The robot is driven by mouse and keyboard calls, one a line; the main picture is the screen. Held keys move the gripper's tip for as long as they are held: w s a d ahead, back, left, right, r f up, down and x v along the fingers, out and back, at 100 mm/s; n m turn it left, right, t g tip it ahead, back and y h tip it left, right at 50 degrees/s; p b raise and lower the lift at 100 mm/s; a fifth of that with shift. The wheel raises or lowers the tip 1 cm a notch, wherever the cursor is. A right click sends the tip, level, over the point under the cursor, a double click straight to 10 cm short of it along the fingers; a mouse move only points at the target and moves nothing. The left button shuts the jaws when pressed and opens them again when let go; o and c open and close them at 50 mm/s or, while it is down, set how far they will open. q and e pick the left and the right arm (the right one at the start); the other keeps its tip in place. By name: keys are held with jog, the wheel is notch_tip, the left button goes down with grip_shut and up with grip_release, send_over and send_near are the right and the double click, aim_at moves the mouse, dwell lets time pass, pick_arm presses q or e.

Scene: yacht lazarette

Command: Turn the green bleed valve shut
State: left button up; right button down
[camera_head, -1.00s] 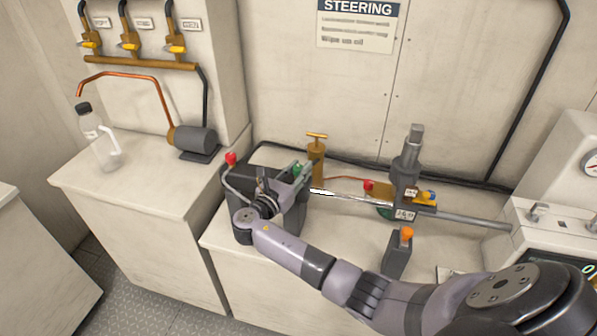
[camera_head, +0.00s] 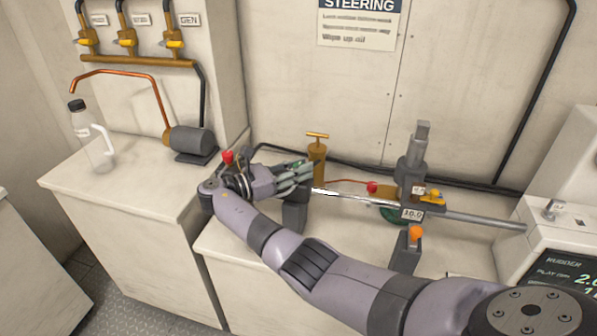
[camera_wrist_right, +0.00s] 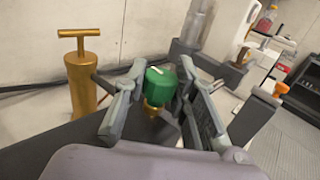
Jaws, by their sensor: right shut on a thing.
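The green bleed valve (camera_wrist_right: 161,83) is a faceted green knob with a white mark on top and a brass stem below. In the right wrist view it sits between the two fingers of my right gripper (camera_wrist_right: 160,75), which is shut on it. In the head view my right gripper (camera_head: 306,178) reaches in beside the brass hand pump (camera_head: 317,160), and its fingers and wrist largely hide the valve. The pump with its T-handle also stands at the left of the wrist view (camera_wrist_right: 82,75). My left gripper is not in view.
A red knob (camera_head: 228,157) is close behind my right wrist. To the right stand a steel rod (camera_head: 470,218), a grey cylinder fitting (camera_head: 413,160), a yellow lever (camera_head: 432,197) and an orange-topped post (camera_head: 414,240). A clear bottle (camera_head: 95,140) stands on the left counter.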

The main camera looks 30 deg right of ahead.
dwell(0.3)
jog(key=c, duration=1.3)
grip_release()
jog(key=shift+a, duration=0.1)
jog(key=a, duration=0.7)
jog(key=shift+w, duration=0.35)
jog(key=shift+a, duration=0.1)
